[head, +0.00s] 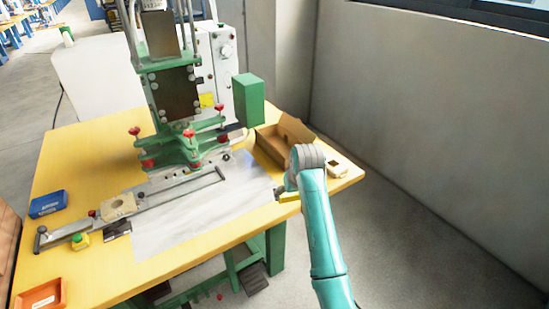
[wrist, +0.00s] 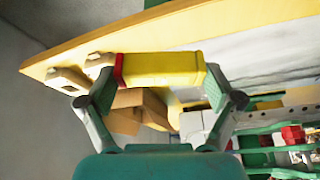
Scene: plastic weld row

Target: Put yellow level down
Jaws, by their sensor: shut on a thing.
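The yellow level (wrist: 165,68) has a red end and lies across my gripper (wrist: 163,80) in the wrist view. My gripper is shut on it, with one finger near the red end and the other at the far end. In the head view, a small part of the yellow level (head: 289,196) shows at the front right edge of the yellow-topped table (head: 90,165). My arm hides most of the gripper there. I cannot tell whether the level touches the tabletop.
A green welding press (head: 180,150) stands on the table behind a grey metal plate (head: 205,208). An open cardboard box (head: 283,140) and a small beige device (head: 338,169) are at the right. A blue box (head: 48,204) and orange tray (head: 40,295) are at the left.

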